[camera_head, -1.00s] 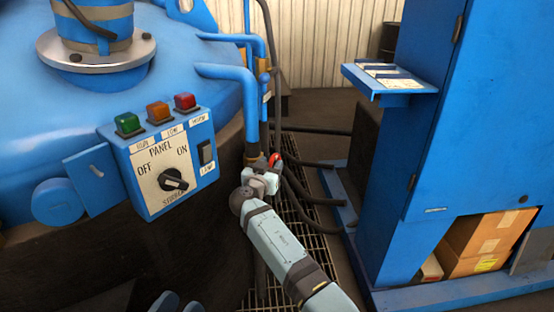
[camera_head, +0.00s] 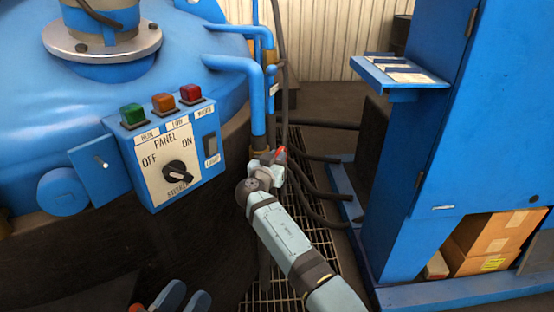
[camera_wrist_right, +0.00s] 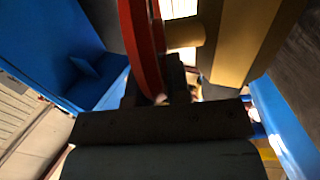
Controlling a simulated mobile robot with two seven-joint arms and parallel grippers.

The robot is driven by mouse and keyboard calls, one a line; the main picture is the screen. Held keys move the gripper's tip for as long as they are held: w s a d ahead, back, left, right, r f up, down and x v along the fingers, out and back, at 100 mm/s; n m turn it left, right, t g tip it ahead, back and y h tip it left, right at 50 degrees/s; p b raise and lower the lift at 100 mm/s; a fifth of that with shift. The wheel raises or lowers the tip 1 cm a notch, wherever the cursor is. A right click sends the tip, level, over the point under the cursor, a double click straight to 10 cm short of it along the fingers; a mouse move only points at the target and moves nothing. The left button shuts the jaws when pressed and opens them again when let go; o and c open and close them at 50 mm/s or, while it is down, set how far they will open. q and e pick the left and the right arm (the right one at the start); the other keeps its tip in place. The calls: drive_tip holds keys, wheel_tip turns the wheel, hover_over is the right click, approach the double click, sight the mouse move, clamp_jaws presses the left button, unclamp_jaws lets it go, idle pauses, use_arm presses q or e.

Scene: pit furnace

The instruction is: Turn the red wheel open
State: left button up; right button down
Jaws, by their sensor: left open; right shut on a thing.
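The red wheel (camera_head: 281,153) is small in the head view, beside the lower end of a vertical blue pipe. My right gripper (camera_head: 268,165) is at the wheel and covers much of it. In the right wrist view, the red wheel's rim (camera_wrist_right: 142,45) runs down between the dark fingers of my right gripper (camera_wrist_right: 158,88), which are shut on it. A brass-coloured stem (camera_wrist_right: 185,35) is beside the rim. How far the wheel is turned cannot be told.
A control panel (camera_head: 155,187) with a knob and coloured lamps is on the blue furnace (camera_head: 60,110) to the left. Dark hoses (camera_head: 315,190) run beside the wheel over a floor grating (camera_head: 285,293). A blue cabinet (camera_head: 470,120) stands to the right.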

drive_tip(key=f+t+b, duration=0.1)
drive_tip(key=b, duration=0.6)
drive_tip(key=shift+s+a+f+h, duration=0.1)
drive_tip(key=shift+s+f+h, duration=0.05)
drive_tip(key=shift+h, duration=0.15)
drive_tip(key=t+b, duration=0.1)
drive_tip(key=b, duration=0.2)
drive_tip(key=shift+s+h, duration=0.1)
drive_tip(key=shift+h, duration=0.2)
drive_tip(key=shift+s+a+t+h+b, duration=0.1)
drive_tip(key=shift+t+h+b, duration=0.2)
drive_tip(key=shift+t+b, duration=0.6)
drive_tip(key=shift+s+t+h, duration=0.1)
drive_tip(key=shift+t+h, duration=0.2)
drive_tip(key=shift+t, duration=0.2)
use_arm(q)
drive_tip(key=w+a+f+m+g+h, duration=0.1)
drive_tip(key=w+f+m, duration=0.2)
drive_tip(key=f+m, duration=0.2)
drive_tip(key=shift+a+f, duration=0.15)
drive_tip(key=shift+f, duration=1.25)
use_arm(e)
drive_tip(key=shift+s+a+f+t+h, duration=0.1)
drive_tip(key=shift+t+h, duration=0.2)
drive_tip(key=shift+t, duration=0.3)
use_arm(q)
drive_tip(key=shift+w, duration=0.1)
use_arm(e)
drive_tip(key=c, duration=1.1)
unclamp_jaws()
